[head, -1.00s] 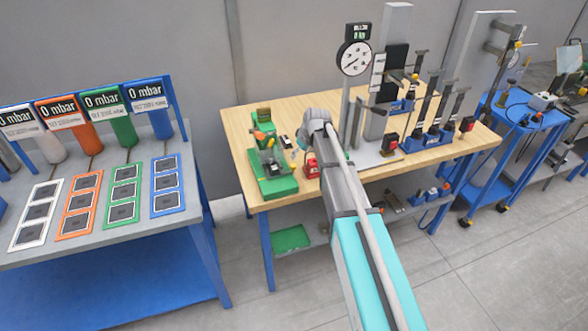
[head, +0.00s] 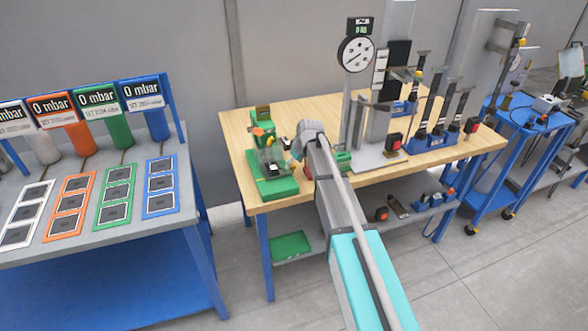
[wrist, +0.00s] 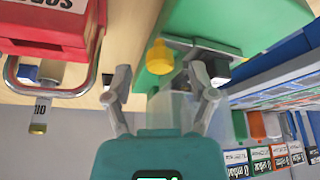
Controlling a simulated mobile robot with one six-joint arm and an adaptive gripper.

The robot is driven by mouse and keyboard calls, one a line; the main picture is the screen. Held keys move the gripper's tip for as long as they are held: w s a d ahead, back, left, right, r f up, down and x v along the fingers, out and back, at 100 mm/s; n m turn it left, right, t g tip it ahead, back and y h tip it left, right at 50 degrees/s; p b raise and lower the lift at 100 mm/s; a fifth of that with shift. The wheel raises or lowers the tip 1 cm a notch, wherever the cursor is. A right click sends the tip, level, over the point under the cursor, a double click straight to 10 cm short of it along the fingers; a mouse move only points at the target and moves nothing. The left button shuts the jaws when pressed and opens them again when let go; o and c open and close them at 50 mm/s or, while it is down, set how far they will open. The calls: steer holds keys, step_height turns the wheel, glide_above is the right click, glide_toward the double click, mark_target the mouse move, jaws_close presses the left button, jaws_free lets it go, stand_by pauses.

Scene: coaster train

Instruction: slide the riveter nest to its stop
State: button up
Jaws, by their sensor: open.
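The green riveter (head: 268,160) stands at the left end of the wooden table, its base flat on the top. Its nest seems to be the small dark part (head: 272,170) low on the base. In the wrist view a green block (wrist: 200,25) fills the top, with a yellow knob (wrist: 160,58) and a grey plate with a dark block (wrist: 218,68) beside it. My gripper (wrist: 162,82) is open, its fingers spread either side of the knob and no contact clear. In the head view my wrist is just right of the riveter and hides the fingertips.
A red block (wrist: 45,30) with a metal handle lies left of my fingers in the wrist view. A dial gauge stand (head: 355,55) and several upright tools stand right of my arm. The table's back left is mostly clear. A grey bench (head: 95,215) with pressure displays stands left.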

steer(key=shift+w+a+f+b, duration=0.15)
steer(key=shift+f+b, duration=0.15)
steer(key=shift+f, duration=0.15)
jaws_close()
stand_by(0.3)
